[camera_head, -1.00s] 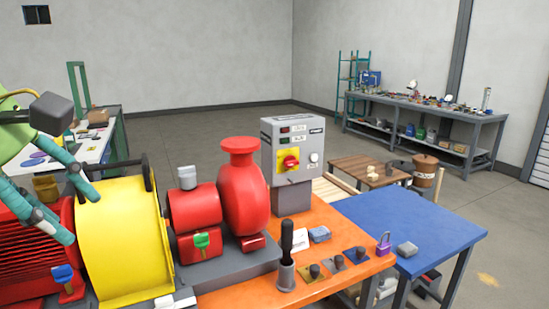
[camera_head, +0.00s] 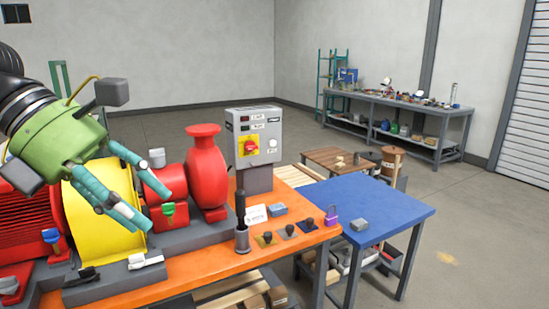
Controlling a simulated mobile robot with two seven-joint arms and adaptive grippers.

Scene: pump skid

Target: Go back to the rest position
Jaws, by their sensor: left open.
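My left gripper (camera_head: 150,207) comes in from the left, in front of the yellow coupling guard (camera_head: 92,232). Its two teal fingers are spread apart with nothing between them. It hides part of the guard and of the red pump (camera_head: 206,168) assembly behind. My right gripper does not show.
The orange bench (camera_head: 200,268) carries the pump skid, a grey control box (camera_head: 256,140) and a dark-handled tool in a holder (camera_head: 242,236). A blue table (camera_head: 378,205) holds a purple padlock (camera_head: 331,215) and a grey block (camera_head: 359,225). Floor to the right is clear.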

